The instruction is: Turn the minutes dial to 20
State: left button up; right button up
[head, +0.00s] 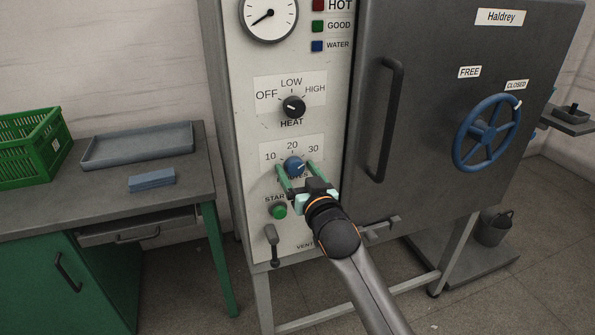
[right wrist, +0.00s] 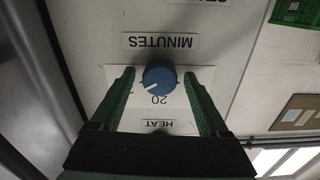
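The minutes dial (head: 294,166) is a blue round knob on the pale control panel, under the labels 10, 20 and 30. Its white mark points right of 20, toward the 30 side. In the right wrist view the dial (right wrist: 159,77) appears upside down, its mark toward the lower left of the number 20. My right gripper (head: 296,169) is open, with one green finger on each side of the dial. The right wrist view shows a gap between each finger (right wrist: 158,84) and the knob. The MINUTES label is partly hidden in the head view. My left gripper is not in view.
The black heat knob (head: 293,107) sits above the dial and the green start button (head: 279,211) below. A lever (head: 271,245) hangs at lower left. The grey door with its long handle (head: 388,120) and blue handwheel (head: 487,132) is at right. A bench (head: 110,215) stands left.

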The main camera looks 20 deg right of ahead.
grip_shut()
dwell(0.4)
jog(key=shift+r+n+p, duration=0.1)
jog(key=shift+n+p, duration=0.3)
jog(key=shift+p, duration=0.05)
jog(key=shift+n+p, duration=0.55)
jog(key=shift+n, duration=0.05)
jog(key=n+p, duration=0.1)
jog(key=n, duration=0.1)
jog(key=shift+n+p, duration=0.3)
jog(key=shift+p, duration=0.05)
jog(key=n+p, duration=0.1)
jog(key=n, duration=0.2)
jog(key=shift+p, duration=0.4)
jog(key=shift+n+p, duration=0.6)
jog(key=shift+n, duration=1.4)
